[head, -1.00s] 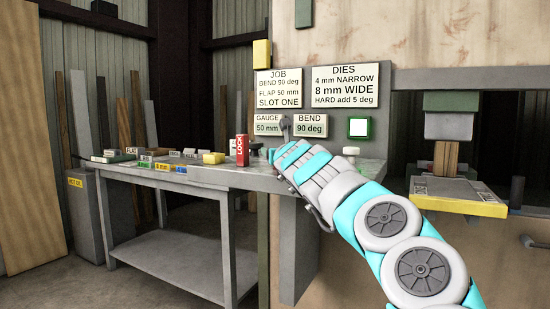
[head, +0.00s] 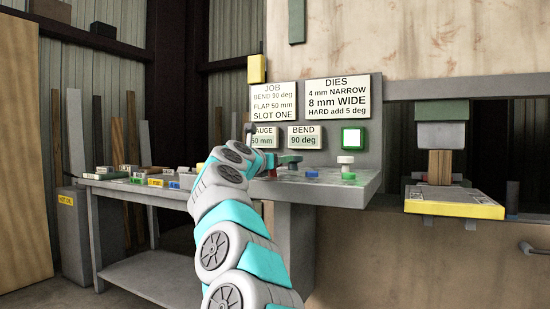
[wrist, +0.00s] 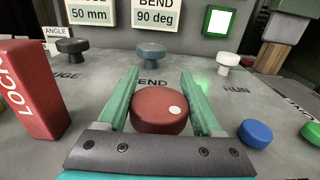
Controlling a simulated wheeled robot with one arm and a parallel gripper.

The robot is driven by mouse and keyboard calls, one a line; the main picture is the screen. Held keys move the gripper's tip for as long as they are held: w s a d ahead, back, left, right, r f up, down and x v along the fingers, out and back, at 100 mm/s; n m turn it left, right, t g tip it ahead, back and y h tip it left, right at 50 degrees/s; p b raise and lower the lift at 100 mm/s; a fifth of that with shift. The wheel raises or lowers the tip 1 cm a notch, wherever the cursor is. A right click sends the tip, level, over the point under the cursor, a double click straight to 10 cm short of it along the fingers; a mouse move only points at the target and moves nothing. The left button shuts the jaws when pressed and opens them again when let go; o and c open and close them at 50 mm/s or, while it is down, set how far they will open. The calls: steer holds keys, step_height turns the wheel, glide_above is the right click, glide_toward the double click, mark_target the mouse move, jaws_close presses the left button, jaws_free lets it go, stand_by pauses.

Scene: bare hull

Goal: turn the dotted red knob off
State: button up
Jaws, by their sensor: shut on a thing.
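The red knob (wrist: 158,112) is round and has one white dot on the right part of its top. It stands on the grey control panel (wrist: 100,90) in front of the BEND lettering. My gripper (wrist: 160,76) has green fingers on the knob's left and right sides, shut on it. In the head view my gripper (head: 272,160) is low over the panel's left part, and a bit of the red knob (head: 271,173) shows under it. The knob's underside and any off mark are hidden.
A red LOCKOUT block (wrist: 32,90) stands close on the left. Dark GAUGE (wrist: 71,47) and BEND (wrist: 151,54) knobs and a white RUN knob (wrist: 227,62) stand behind. Blue (wrist: 256,133) and green (wrist: 311,132) buttons are at right. A lit green-framed square (head: 353,138) is above.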

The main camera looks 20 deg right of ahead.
steer(key=shift+s+d+r+m+g+h+p, duration=0.1)
steer(key=shift+r+m+g+h+p, duration=0.05)
steer(key=shift+m+g+h+p, duration=0.45)
steer(key=shift+s+d+r+m+g+h+p, duration=0.1)
steer(key=shift+m+g+h+p, duration=0.2)
steer(key=shift+m+g+p, duration=0.35)
steer(key=shift+s+d+f+m+g+h+p, duration=0.15)
steer(key=shift+m+g+h+p, duration=0.3)
steer(key=shift+g+p, duration=0.4)
steer(key=shift+s+r+m+g+h+p, duration=0.15)
steer(key=shift+m+g+h+p, duration=0.1)
steer(key=shift+m+g+p, duration=0.4)
steer(key=shift+s+f+m+g+p, duration=0.15)
steer(key=shift+m+g+p, duration=0.3)
steer(key=shift+g, duration=0.4)
steer(key=shift+s+f+m+g+p, duration=0.15)
steer(key=shift+m+g+p, duration=0.25)
steer(key=shift+g, duration=0.4)
steer(key=o, duration=1.4)
steer(key=shift+w, duration=0.1)
steer(key=shift+c, duration=0.2)
steer(key=shift+s+a, duration=0.15)
steer(key=shift+a, duration=1.15)
steer(key=shift+s+a, duration=0.2)
steer(key=shift+a, duration=1.05)
steer(key=shift+s+a, duration=0.15)
steer(key=shift+a, duration=1.15)
